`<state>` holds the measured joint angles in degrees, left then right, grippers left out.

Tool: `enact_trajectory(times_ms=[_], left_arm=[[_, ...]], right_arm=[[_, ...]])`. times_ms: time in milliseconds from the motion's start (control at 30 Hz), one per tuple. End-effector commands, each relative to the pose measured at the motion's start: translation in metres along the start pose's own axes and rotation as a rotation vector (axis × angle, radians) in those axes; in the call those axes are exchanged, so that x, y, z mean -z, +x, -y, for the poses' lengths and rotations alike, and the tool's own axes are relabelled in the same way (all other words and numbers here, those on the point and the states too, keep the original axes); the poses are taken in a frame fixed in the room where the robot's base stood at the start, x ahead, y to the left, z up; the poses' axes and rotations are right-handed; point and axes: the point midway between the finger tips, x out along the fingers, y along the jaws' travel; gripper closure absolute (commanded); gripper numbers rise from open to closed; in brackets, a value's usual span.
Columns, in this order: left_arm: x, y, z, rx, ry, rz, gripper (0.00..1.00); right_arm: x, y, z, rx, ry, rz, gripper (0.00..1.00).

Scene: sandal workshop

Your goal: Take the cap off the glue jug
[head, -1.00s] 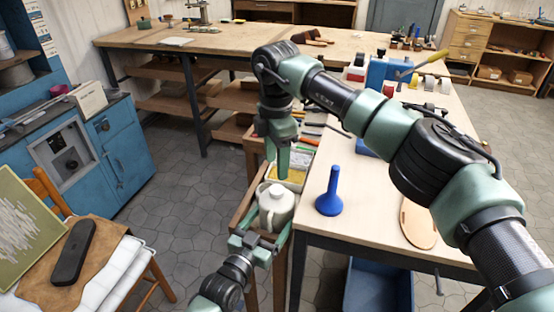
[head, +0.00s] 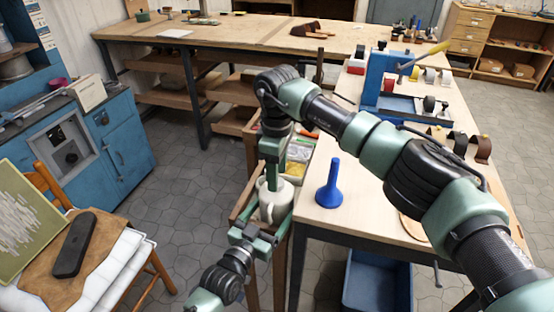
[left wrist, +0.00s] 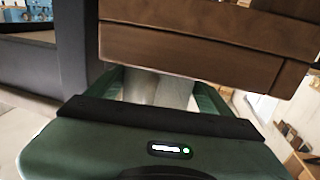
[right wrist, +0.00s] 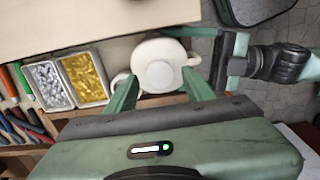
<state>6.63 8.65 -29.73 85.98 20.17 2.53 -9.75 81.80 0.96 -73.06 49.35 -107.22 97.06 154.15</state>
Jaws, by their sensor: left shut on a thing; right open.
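The white glue jug (head: 278,208) stands upright on a small wooden stand beside the workbench. Its round pale cap (right wrist: 160,74) faces up in the right wrist view; in the head view my right gripper mostly hides it. My left gripper (head: 264,228) is shut on the jug from the near side; the jug's pale body (left wrist: 158,90) shows between its fingers in the left wrist view. My right gripper (right wrist: 160,82) points down over the jug, open, with one finger on each side of the cap. I cannot tell whether the fingers touch it.
The stand also holds bins of silver (right wrist: 50,84) and yellow (right wrist: 84,77) small parts, beside several coloured-handled tools. A blue funnel-shaped thing (head: 329,188) stands on the workbench close to the jug. A blue crate (head: 378,284) is under the bench. Open floor lies left.

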Motion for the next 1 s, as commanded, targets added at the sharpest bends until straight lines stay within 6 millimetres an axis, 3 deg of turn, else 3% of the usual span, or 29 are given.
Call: enact_trajectory(times_ms=[200,467,667,867,1000], left_arm=[[-0.003,-0.001,0.000,0.000,0.002,0.006,1.00],[-0.003,-0.001,0.000,0.000,0.002,0.007,1.00],[-0.003,-0.001,0.000,0.000,0.002,0.007,1.00],[-0.003,-0.001,0.000,0.000,0.002,0.007,1.00],[-0.003,-0.001,0.000,0.000,0.002,0.007,1.00]], right_arm=[[0.000,0.017,0.000,0.000,0.000,0.001,0.48],[0.000,0.018,0.000,-0.001,-0.001,0.000,0.48],[0.000,0.017,0.000,-0.001,-0.001,0.000,1.00],[0.000,0.017,0.000,-0.001,-0.017,0.000,1.00],[0.000,0.016,0.000,-0.002,-0.181,-0.001,1.00]])
